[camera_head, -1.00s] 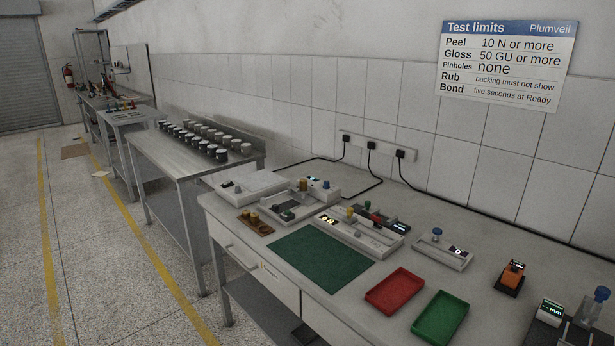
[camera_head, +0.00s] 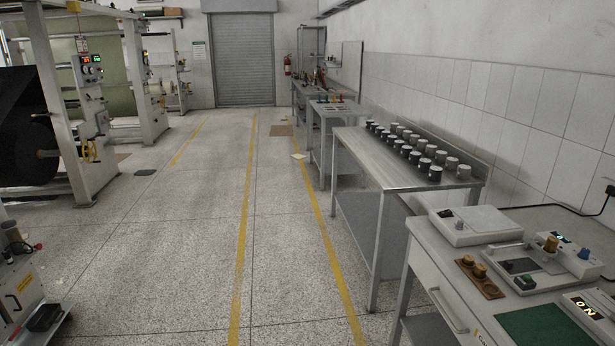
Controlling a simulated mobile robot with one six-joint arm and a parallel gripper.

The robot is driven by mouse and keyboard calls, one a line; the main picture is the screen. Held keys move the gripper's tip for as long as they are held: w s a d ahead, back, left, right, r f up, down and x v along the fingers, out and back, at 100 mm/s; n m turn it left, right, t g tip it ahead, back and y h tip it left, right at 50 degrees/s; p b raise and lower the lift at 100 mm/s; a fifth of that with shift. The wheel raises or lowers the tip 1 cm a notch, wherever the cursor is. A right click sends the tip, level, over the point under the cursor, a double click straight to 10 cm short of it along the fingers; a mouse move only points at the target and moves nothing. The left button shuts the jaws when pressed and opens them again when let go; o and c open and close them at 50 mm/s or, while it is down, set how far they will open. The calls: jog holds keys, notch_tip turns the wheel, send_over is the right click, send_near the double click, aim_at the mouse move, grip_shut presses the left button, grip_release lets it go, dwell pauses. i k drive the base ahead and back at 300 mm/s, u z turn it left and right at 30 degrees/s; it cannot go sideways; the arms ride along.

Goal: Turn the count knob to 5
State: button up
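I cannot tell which knob is the count knob, as no knob label is readable. A bench tester (camera_head: 532,268) at the lower right has a small lit display (camera_head: 562,239) and a blue knob (camera_head: 584,253), whose setting is too small to read. A brass-coloured weight (camera_head: 550,244) stands on this tester. Part of another tester with a lit display (camera_head: 588,309) shows at the right edge. My gripper is not in view.
The test bench (camera_head: 425,235) has a drawer, a green mat (camera_head: 535,328) and a white flat device (camera_head: 475,226). A steel table with dark pots (camera_head: 400,180) stands beyond it. Machines with a control panel (camera_head: 88,68) stand left. The floor aisle between yellow lines is clear.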

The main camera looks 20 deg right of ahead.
aim_at(583, 254)
jog(key=z, duration=0.2)
jog(key=i, duration=1.05)
jog(key=z, duration=0.2)
